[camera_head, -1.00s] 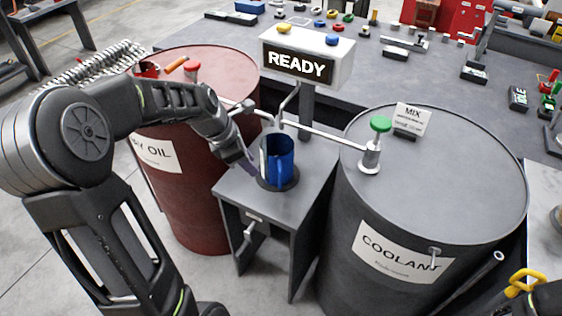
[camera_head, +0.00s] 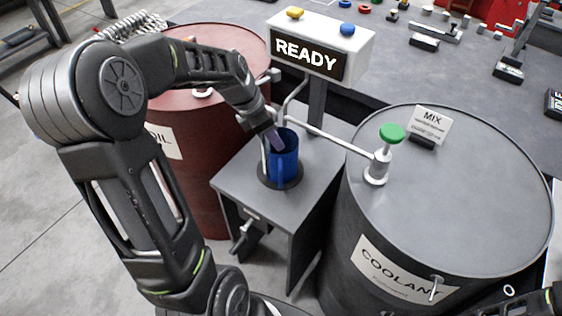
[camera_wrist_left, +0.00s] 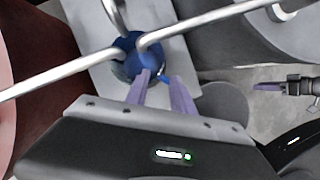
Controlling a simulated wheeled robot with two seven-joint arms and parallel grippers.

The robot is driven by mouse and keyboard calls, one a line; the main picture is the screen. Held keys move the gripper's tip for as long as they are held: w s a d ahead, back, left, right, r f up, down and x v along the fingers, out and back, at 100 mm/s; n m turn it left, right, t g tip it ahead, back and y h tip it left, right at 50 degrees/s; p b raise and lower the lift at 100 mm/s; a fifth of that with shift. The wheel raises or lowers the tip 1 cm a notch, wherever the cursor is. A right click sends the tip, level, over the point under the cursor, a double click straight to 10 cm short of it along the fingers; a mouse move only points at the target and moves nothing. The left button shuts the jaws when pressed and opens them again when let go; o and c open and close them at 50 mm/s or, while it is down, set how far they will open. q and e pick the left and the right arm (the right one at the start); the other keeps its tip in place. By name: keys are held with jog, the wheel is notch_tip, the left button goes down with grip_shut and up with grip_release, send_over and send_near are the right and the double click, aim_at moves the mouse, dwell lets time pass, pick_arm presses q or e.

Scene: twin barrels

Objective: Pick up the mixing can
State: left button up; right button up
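The blue mixing can (camera_head: 286,167) stands upright on a dark round base on the small grey stand, between the two barrels. In the left wrist view the can (camera_wrist_left: 131,66) lies under the crossing pipes. My left gripper (camera_head: 276,138) reaches down at the can's top. In the left wrist view my left gripper (camera_wrist_left: 160,75) has its two purple fingers apart, with the left fingertip overlapping the can. Whether the fingers touch the can or its handle is unclear. My right gripper (camera_wrist_left: 268,87) shows small at the right of the left wrist view; its opening is not clear.
Metal pipes (camera_head: 325,137) run from the barrels towards the can. The grey coolant barrel (camera_head: 460,190) with a green-topped valve (camera_head: 391,134) stands right, the red oil barrel (camera_head: 205,190) left. A READY sign box (camera_head: 318,48) rises behind the can.

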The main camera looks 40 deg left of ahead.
aim_at(280, 162)
pick_arm(q)
jog(key=shift+x, duration=0.8)
jog(key=shift+p+x, duration=0.3)
jog(key=shift+x, duration=2.35)
jog(key=shift+w+d+r, duration=0.1)
jog(key=shift+c, duration=0.6)
grip_shut()
